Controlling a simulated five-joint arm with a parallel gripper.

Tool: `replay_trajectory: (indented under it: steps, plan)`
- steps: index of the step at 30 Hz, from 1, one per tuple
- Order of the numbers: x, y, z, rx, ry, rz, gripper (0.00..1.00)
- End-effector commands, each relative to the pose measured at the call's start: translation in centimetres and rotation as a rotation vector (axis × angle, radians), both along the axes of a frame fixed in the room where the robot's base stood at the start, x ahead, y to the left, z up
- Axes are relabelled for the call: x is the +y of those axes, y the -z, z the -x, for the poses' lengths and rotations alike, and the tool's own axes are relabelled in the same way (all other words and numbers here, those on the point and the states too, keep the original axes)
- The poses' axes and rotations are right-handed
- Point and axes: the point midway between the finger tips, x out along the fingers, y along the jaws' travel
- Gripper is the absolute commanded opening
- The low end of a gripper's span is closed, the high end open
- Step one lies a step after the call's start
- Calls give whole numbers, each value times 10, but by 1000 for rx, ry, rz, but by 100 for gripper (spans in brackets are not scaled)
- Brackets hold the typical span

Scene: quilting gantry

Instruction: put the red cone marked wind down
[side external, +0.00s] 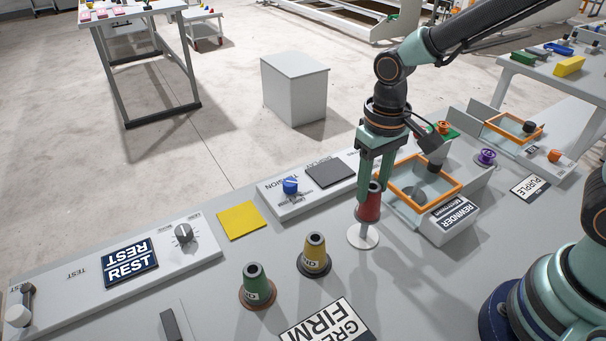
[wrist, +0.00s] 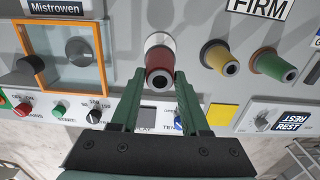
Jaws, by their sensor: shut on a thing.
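The red cone (side external: 369,206) is upright between the fingers of my gripper (side external: 371,182), which is shut on its upper part. A round white base (side external: 363,237) is beneath it on the grey table. A short pale stem shows between cone and base, so the cone's lower edge appears a little above the base. In the wrist view the red cone (wrist: 159,62) lies between my fingertips (wrist: 160,78), with the white base (wrist: 158,40) behind it. No marking on the red cone is readable.
A yellow cone (side external: 314,254) and a green cone (side external: 257,286) stand on round bases to the left. The rewinder box with its orange frame (side external: 446,199) is close on the right. A control panel with a blue knob (side external: 290,186) lies behind. A yellow sheet (side external: 241,220) lies flat.

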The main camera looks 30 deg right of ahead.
Motion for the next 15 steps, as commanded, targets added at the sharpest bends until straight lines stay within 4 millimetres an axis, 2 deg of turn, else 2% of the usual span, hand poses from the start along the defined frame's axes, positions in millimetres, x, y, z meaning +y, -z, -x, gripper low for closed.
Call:
replay_trajectory:
  steps: [5,8,11,15]
  plan:
    - [0,0,0,0,0,0,0]
    - [-7,-5,-2,-2,4,0,0]
    - [-27,-17,-7,-5,8,-1,0]
    - [-63,-40,-11,-7,10,-1,0]
